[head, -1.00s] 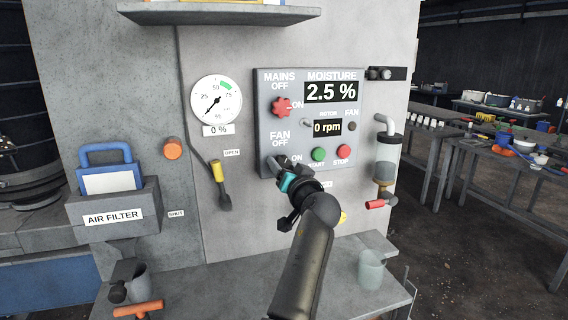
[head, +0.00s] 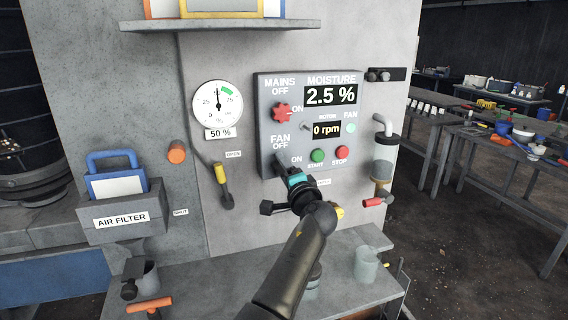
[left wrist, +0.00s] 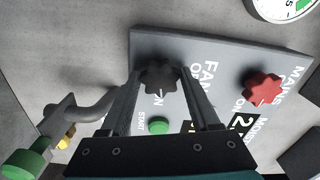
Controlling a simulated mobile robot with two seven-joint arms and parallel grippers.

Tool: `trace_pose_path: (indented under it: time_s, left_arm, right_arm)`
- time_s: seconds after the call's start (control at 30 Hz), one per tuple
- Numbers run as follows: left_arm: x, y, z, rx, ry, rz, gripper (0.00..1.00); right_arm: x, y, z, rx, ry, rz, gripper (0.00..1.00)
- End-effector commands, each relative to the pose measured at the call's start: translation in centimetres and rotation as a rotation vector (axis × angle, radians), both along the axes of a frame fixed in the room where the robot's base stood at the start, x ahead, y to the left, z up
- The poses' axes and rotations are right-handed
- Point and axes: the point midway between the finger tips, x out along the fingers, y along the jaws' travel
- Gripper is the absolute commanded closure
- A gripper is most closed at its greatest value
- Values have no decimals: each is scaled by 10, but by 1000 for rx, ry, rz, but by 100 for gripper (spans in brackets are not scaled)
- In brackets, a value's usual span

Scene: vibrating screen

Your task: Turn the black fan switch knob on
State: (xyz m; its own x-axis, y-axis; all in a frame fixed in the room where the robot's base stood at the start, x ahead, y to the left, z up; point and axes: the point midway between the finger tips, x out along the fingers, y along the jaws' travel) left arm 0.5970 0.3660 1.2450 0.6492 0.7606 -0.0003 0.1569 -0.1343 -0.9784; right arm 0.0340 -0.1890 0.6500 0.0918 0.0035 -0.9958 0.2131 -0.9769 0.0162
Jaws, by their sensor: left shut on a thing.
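The black fan knob (left wrist: 160,76) shows in the left wrist view between my two fingers. In the head view my gripper mostly hides it at the lower left of the grey control panel (head: 268,95). My left gripper (head: 281,163) is shut on the knob, and its fingers also show in the left wrist view (left wrist: 161,88). The FAN lamp (head: 351,127) is lit pale cyan. The round gauge (head: 218,104) reads 50 %. My right gripper is not in view.
A red mains knob (head: 281,112) sits above the fan knob. The green start button (head: 317,155) and red stop button (head: 342,152) are close to the right of my gripper. A yellow-handled lever (head: 221,174) is on the left. A shelf ledge (head: 340,262) lies below.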

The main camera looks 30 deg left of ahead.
Motion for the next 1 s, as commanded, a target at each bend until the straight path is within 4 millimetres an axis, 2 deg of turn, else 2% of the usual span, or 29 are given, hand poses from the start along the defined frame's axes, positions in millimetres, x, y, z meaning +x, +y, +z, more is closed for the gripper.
trace_pose_path:
  time_s: [0.33,0.97,1.0]
  left_arm:
    - [1,0,3,118,132,-2,93]
    - [1,0,2,150,168,-2,93]
    - [1,0,2,151,167,-2,35]
  right_arm:
    - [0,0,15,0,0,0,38]
    - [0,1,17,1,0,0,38]
    - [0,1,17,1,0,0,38]
